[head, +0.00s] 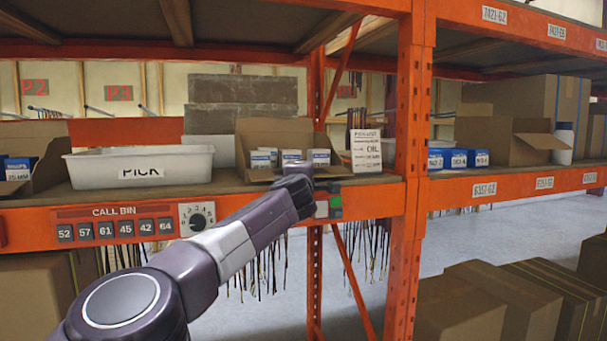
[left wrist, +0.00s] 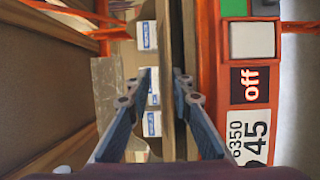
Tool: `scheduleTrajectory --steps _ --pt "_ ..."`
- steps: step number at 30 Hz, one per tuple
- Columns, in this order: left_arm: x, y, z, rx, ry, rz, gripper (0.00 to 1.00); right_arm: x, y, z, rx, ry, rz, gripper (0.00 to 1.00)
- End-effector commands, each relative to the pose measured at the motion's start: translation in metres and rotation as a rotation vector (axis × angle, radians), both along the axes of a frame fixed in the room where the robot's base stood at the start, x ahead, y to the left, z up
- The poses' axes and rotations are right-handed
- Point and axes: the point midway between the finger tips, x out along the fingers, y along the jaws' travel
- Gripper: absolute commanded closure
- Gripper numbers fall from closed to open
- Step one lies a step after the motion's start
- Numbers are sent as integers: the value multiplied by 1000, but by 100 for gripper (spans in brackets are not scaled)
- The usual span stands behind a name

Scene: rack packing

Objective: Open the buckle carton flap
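An open brown carton (head: 283,132) with small white-and-blue boxes (head: 320,157) inside stands on the middle shelf; no buckle label is readable on it. Its front flap (head: 258,174) leans outward over the shelf edge. My left gripper (head: 298,172) is at the carton's front right, partly hidden by its own wrist. In the left wrist view, my left gripper (left wrist: 161,82) has its fingers apart, with a brown cardboard strip (left wrist: 166,40) running between and beyond them. I cannot tell whether they touch it. My right gripper is in neither view.
A white PICK bin (head: 140,168) stands left of the carton and a pick list card (head: 366,150) right of it. An orange upright (head: 412,150) rises further right. The orange shelf beam (left wrist: 207,60) with an "off" panel (left wrist: 250,85) lies close beside the gripper.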

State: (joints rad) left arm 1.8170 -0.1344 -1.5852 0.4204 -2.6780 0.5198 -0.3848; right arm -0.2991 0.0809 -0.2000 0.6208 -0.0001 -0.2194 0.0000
Motion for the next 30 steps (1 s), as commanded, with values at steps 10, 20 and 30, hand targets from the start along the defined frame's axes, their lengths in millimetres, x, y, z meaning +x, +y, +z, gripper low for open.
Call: scheduleTrajectory --steps 10,20,30 --pt "-3 0 1 0 0 -2 80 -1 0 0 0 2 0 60" --pt "-22 1 1 2 0 -3 80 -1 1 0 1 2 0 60" --pt "-52 4 -1 1 1 -2 80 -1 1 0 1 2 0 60"
